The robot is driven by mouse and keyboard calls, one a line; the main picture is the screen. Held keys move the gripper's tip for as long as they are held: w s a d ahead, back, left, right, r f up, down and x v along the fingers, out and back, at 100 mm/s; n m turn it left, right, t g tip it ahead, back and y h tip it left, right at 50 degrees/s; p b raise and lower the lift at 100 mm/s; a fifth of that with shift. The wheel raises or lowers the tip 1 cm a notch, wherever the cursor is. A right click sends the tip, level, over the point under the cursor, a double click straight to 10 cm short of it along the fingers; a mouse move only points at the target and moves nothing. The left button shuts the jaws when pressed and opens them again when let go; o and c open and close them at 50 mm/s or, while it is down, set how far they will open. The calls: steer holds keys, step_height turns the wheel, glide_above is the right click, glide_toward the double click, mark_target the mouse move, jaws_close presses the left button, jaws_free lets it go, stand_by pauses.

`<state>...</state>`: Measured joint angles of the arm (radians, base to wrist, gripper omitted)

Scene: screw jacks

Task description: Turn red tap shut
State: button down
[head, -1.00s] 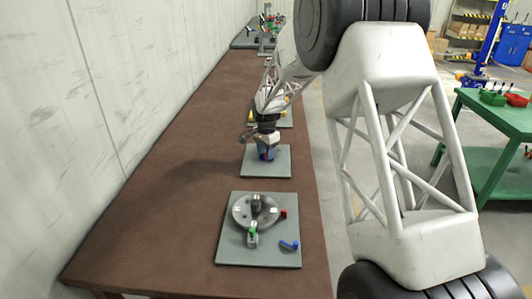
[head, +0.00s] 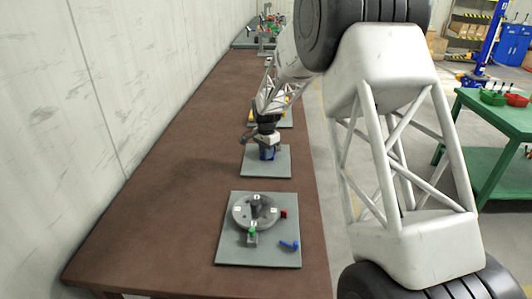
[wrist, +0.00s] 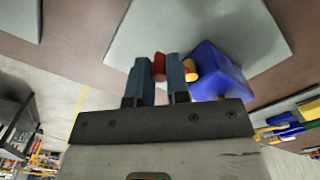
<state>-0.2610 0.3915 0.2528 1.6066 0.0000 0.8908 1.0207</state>
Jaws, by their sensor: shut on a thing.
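The red tap (wrist: 159,66) shows as a small red piece between the two fingers in the wrist view. My gripper (wrist: 159,70) is shut on it, with one finger on each side. A yellow stem (wrist: 191,69) lies just right of the fingers and joins a blue body (wrist: 218,68). In the head view my gripper (head: 266,142) is above the blue body (head: 267,154), which stands on a grey plate (head: 280,166). The tap is hidden there behind my gripper, and its turn angle cannot be told.
A nearer grey plate (head: 229,258) holds a round grey disc (head: 240,219), a green piece (head: 252,231), a red block (head: 284,213) and a blue lever (head: 289,245). Another plate with yellow parts lies behind my arm. The brown bench (head: 165,190) is clear on the left, beside the wall.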

steer(key=shift+d, duration=0.1)
steer(key=n, duration=0.1)
steer(key=d+n, duration=0.1)
steer(key=n, duration=0.2)
steer(key=shift+w+d, duration=0.2)
steer(key=shift+d, duration=0.05)
steer(key=n, duration=0.1)
steer(key=d+n, duration=0.1)
steer(key=n, duration=0.1)
steer(key=w+n, duration=0.1)
steer(key=shift+d+n, duration=0.25)
steer(key=shift+n, duration=0.15)
steer(key=n, duration=0.1)
steer(key=w+n, duration=0.1)
steer(key=n, duration=0.1)
steer(key=shift+d+n, duration=0.3)
steer(key=shift+d, duration=0.1)
steer(key=shift+w+d+n, duration=0.1)
steer(key=shift+w+n, duration=0.3)
steer(key=shift+n, duration=0.55)
steer(key=shift+w+d+n, duration=0.1)
steer(key=shift+w+n, duration=0.25)
steer(key=shift+n, duration=0.6)
steer(key=c, duration=1.1)
jaws_free()
steer(key=shift+r, duration=0.15)
